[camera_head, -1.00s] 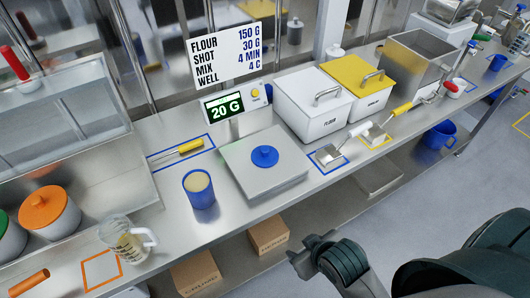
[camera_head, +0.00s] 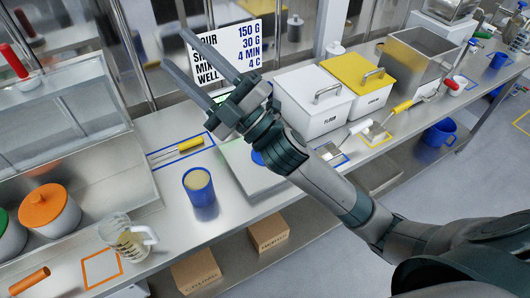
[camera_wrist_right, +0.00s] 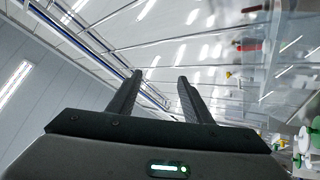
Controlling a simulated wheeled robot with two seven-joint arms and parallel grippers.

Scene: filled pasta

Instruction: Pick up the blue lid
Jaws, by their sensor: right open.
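The blue lid (camera_head: 257,158) lies on the scale (camera_head: 237,157) and is mostly hidden behind my right arm in the head view; only a bit of its blue edge shows. My right gripper (camera_head: 178,62) is raised above the counter, up and to the left of the lid, in front of the recipe sign. Its two fingers are spread and empty. The right wrist view shows the same open fingers (camera_wrist_right: 158,80) with nothing between them. My left gripper is not in view.
A blue cup (camera_head: 199,188) with pale contents stands left of the scale. The white flour bin (camera_head: 312,103) and a yellow-lidded bin (camera_head: 358,78) stand to its right. A glass jug (camera_head: 124,238) and an orange-lidded canister (camera_head: 48,208) stand at the left.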

